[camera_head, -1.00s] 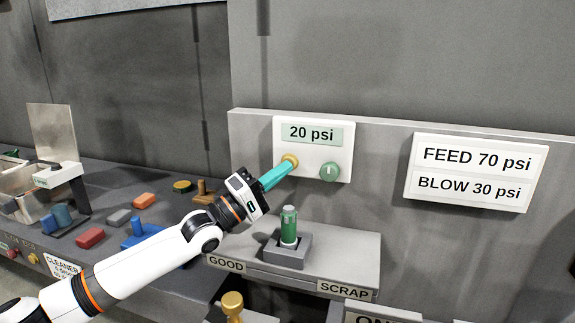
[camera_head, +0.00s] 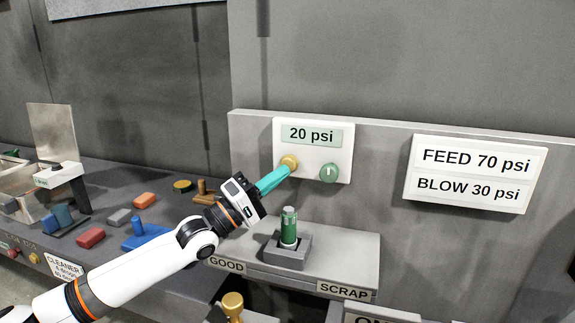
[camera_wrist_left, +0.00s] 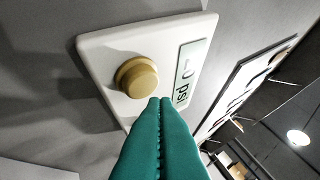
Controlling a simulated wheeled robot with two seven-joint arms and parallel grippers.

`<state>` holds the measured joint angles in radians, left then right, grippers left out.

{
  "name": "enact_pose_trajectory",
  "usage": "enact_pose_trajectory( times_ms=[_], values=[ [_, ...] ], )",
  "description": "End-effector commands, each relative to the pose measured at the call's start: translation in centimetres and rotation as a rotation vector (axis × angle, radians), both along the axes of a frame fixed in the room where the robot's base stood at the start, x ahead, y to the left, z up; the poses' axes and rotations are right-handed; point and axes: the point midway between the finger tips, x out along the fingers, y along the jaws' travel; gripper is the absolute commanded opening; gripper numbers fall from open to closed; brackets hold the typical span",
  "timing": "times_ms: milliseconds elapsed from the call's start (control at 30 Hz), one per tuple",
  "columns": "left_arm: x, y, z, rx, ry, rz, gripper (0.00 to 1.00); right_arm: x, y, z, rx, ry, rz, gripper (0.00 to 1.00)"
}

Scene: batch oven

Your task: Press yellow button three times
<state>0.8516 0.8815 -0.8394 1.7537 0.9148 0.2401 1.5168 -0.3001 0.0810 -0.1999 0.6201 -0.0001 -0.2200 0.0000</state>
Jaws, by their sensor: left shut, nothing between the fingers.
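The yellow button (camera_head: 289,162) is a round knob on a white panel (camera_head: 313,178) fixed to the grey wall, under a display reading 20 psi (camera_head: 311,135). In the left wrist view the button (camera_wrist_left: 138,78) stands out from the panel (camera_wrist_left: 95,48). My left gripper (camera_head: 288,170) has teal fingers, shut and empty, with the tips just in front of and below the button. In the left wrist view the closed fingertips (camera_wrist_left: 160,102) show beside the button, with a small gap apparent. My right gripper is not in view.
A green knob (camera_head: 329,172) sits right of the button on the same panel. Below, a green cylinder (camera_head: 289,228) stands in a grey holder (camera_head: 300,254) on a ledge. A sign (camera_head: 470,174) reads feed and blow pressures. Colored blocks (camera_head: 91,237) lie on the left bench.

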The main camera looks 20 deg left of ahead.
Motion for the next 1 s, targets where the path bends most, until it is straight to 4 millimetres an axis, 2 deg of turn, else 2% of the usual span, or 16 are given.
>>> enact_pose_trajectory(
  times_ms=[167, 633, 1000],
  values=[
    [-0.3, 0.0, 0.0, -0.001, 0.002, -0.001, 0.0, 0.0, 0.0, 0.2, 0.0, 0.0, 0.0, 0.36],
    [-4.6, 0.1, 0.1, -0.001, 0.003, -0.001, 0.0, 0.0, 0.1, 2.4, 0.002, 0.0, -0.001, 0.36],
    [-5.0, 0.2, 0.0, 0.0, 0.0, 0.0, 0.0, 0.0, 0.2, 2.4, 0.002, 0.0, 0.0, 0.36]
  ],
)
